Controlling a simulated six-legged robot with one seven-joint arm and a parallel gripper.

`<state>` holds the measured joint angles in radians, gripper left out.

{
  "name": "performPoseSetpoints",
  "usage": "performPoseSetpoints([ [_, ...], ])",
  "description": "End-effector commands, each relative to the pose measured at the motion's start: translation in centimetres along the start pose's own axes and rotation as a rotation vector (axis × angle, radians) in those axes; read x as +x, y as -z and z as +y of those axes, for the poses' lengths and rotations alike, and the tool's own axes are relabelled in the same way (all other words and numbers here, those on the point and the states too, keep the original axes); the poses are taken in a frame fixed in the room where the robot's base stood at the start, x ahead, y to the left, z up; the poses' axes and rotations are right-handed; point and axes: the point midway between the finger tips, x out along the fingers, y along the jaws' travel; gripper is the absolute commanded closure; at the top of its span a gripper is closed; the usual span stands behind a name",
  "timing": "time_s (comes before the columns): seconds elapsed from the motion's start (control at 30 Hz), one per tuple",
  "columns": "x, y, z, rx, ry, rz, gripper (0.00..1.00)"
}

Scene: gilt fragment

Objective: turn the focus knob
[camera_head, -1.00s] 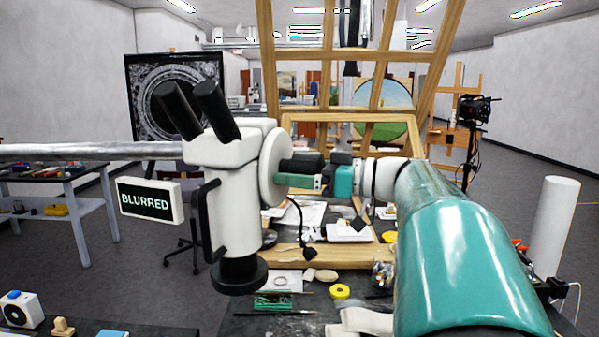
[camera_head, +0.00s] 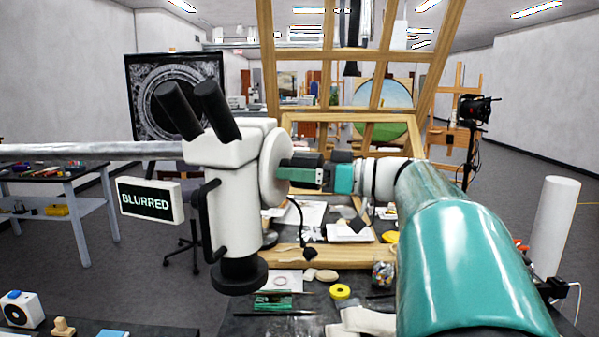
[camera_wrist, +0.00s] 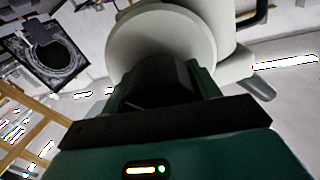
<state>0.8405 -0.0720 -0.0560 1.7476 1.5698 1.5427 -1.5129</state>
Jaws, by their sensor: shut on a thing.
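A white microscope (camera_head: 232,190) with two black eyepieces hangs from a horizontal metal bar at the left of centre in the head view. A small sign (camera_head: 149,201) beside it reads BLURRED. The focus knob (camera_wrist: 158,84) is dark and sticks out from a round white disc (camera_wrist: 160,40) on the microscope's right side. My gripper (camera_head: 306,168) reaches it from the right and is shut on the knob. In the wrist view its two teal fingers flank the knob, whose near end is in shadow.
A wooden easel frame (camera_head: 275,60) stands behind. Below is a cluttered table with a yellow tape roll (camera_head: 340,291) and a jar (camera_head: 383,273). A white cylinder (camera_head: 553,225) stands at the right. A black handle (camera_head: 207,220) is on the microscope's left.

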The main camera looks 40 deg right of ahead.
Motion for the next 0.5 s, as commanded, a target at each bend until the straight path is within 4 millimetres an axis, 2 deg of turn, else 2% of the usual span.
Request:
performPoseSetpoints([
  [0.5, -0.02, 0.03, -0.10, 0.311, -0.001, 0.000, 0.62],
])
